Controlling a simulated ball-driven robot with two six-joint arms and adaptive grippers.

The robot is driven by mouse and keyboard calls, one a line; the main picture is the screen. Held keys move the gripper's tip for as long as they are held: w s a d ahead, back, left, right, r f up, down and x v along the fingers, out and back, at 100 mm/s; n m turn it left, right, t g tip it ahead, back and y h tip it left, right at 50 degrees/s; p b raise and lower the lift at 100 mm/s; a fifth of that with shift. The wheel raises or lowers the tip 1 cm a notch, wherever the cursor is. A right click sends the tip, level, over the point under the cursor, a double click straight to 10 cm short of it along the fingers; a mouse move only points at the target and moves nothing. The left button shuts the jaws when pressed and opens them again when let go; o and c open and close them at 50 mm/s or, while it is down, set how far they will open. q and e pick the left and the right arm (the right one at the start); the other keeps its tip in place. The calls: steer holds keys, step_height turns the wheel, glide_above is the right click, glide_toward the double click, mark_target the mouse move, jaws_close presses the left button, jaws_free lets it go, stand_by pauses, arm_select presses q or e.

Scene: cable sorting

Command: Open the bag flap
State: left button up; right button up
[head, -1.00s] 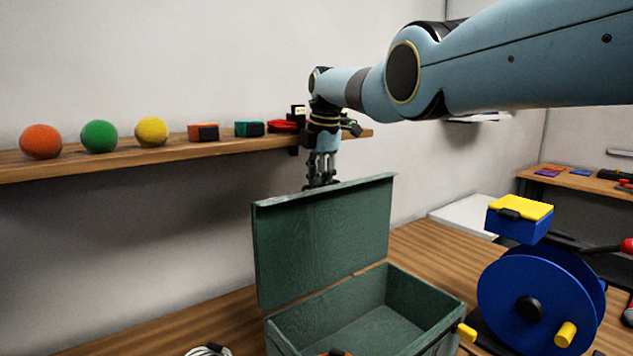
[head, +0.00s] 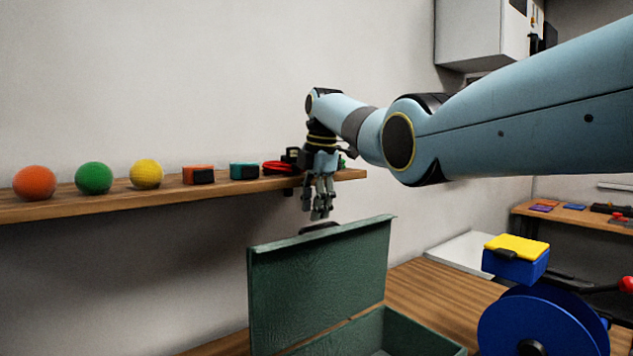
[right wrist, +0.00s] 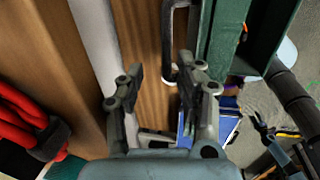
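The bag is a dark green box-like case whose flap (head: 318,280) stands upright, open, at its back edge. The open body (head: 425,335) is partly cut off by the lower picture edge. A dark handle (head: 320,228) sits on the flap's top edge. My right gripper (head: 319,217) is just above this handle, pointing down. In the right wrist view its fingers (right wrist: 162,66) are apart with nothing held between them. The handle (right wrist: 168,45) and the green flap (right wrist: 228,35) show beyond and right of the fingers there.
A wooden wall shelf (head: 120,201) behind holds an orange ball (head: 34,183), a green ball (head: 94,178), a yellow ball (head: 146,174) and small boxes. A blue reel (head: 535,325) and a blue box with yellow lid (head: 516,258) stand right of the case.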

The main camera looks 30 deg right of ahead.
step_height(320, 180, up, 7)
steer(key=s, duration=0.1)
steer(key=shift+s, duration=0.15)
steer(key=shift+f, duration=0.15)
stand_by(0.4)
